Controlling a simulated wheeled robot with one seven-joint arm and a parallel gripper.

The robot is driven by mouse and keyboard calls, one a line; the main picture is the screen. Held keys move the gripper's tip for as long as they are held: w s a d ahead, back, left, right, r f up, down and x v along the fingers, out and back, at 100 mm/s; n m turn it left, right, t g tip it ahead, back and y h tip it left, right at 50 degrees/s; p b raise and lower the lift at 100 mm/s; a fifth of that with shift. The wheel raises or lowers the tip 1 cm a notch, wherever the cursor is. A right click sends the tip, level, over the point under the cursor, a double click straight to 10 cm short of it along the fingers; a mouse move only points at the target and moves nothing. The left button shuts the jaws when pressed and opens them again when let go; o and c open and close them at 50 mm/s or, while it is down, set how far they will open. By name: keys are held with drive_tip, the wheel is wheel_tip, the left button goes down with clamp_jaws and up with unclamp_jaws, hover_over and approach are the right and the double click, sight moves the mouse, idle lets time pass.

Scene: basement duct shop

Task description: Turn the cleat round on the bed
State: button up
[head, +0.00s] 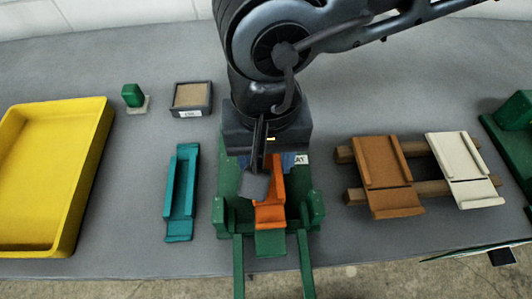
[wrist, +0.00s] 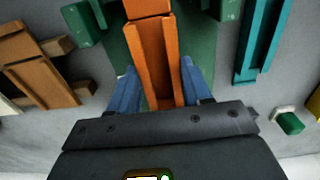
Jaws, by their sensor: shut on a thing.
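The orange cleat (head: 268,208), a channel-shaped piece with a raised side wall, is at the green bed (head: 230,185) in the middle of the table. In the head view my dark gripper (head: 270,163) covers its far end. In the wrist view the blue fingers of my gripper (wrist: 158,75) stand on either side of the cleat (wrist: 152,55), shut on it. The cleat points along the bed's length, its near end by the front green blocks. I cannot tell whether it rests on the bed or hangs just above it.
A teal channel piece (head: 180,200) lies left of the bed, and a yellow tray (head: 100,150) stands at far left. A small box (head: 192,112) and a green knob (head: 133,95) sit behind. Brown (head: 385,175) and cream (head: 462,170) pieces lie on wooden bars at right.

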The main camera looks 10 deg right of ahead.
drive_tip(key=c, duration=0.3)
drive_tip(key=o, duration=1.1)
drive_tip(key=shift+c, duration=0.2)
wheel_tip(320, 180, up, 8)
drive_tip(key=b, duration=0.1)
drive_tip(key=shift+f, duration=0.15)
